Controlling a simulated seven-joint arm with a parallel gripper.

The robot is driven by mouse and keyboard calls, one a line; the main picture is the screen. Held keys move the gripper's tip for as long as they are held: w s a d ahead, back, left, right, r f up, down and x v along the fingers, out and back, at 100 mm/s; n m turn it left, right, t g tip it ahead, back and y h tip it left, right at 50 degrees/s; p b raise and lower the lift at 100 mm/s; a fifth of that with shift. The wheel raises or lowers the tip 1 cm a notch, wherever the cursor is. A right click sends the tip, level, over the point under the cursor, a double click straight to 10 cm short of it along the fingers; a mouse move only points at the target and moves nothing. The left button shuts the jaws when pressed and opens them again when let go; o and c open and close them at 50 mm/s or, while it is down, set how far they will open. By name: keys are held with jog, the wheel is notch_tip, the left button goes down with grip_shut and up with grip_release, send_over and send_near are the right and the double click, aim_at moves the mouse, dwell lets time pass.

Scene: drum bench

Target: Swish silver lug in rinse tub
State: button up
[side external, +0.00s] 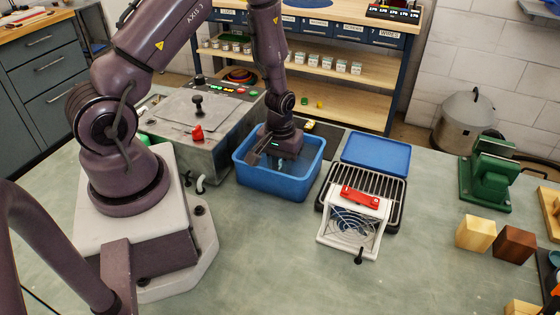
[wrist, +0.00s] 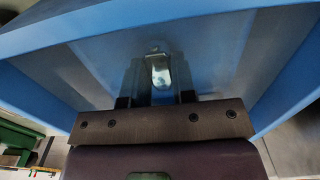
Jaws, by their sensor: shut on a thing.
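The blue rinse tub (side external: 258,183) stands on the bench, right of my arm's base. My gripper (side external: 277,156) points down inside the tub, below its rim. In the wrist view, the fingers of my gripper (wrist: 160,80) are shut on the silver lug (wrist: 161,70), a small shiny piece with a rounded end. The tub's blue walls (wrist: 230,22) surround it there. The lug cannot be made out in the side view. How close it is to the tub floor, and where any water level lies, I cannot tell.

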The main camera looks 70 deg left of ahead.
notch_tip(320, 180, up, 10)
dwell(0.7)
dwell(0.8)
